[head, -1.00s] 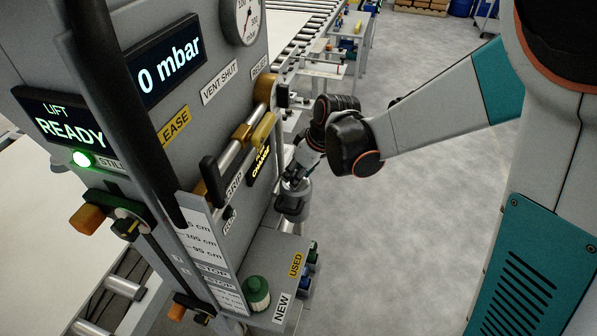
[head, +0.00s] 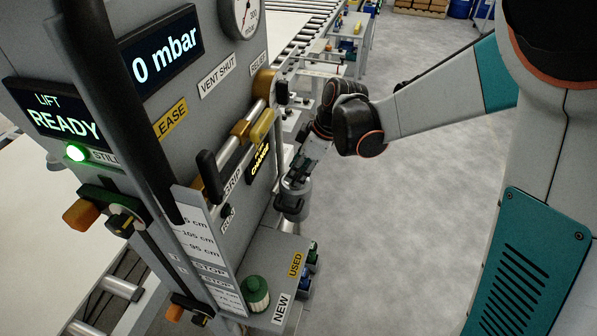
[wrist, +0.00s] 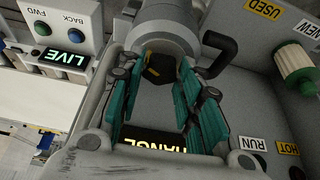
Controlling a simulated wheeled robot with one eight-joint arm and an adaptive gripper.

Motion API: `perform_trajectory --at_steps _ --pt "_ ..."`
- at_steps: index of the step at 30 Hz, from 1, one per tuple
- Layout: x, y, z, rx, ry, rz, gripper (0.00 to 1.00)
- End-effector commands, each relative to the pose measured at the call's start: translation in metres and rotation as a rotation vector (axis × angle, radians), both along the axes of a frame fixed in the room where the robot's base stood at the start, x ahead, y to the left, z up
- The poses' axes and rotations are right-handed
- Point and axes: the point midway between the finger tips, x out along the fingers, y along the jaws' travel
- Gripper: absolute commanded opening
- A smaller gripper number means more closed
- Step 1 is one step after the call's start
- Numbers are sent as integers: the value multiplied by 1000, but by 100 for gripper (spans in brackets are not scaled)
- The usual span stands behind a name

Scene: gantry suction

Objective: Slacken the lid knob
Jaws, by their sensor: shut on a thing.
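The lid knob (wrist: 160,66) is dark with a yellowish face. It sits on the end of a grey cylindrical housing (wrist: 165,35) in the wrist view. My gripper (wrist: 163,70) has teal-sided fingers, one on each side of the knob, and is shut on it. In the head view my gripper (head: 298,178) points down onto the top of the grey canister (head: 291,207) at the machine's right side. The knob is hidden by the fingers there.
The grey control panel (head: 215,110) stands close left of my arm, with a yellow-handled rail (head: 262,125) jutting out. A shelf holds a green-capped white cartridge (head: 255,294) beside NEW and USED labels. Open floor (head: 400,220) lies to the right.

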Motion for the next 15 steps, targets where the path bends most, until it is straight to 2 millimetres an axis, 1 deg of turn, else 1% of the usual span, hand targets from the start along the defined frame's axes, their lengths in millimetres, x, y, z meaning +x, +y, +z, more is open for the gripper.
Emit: perform_trajectory --at_steps 6,15 --pt "2 -1 -1 -1 -1 133 8" --pt "2 -1 0 -1 1 226 8"
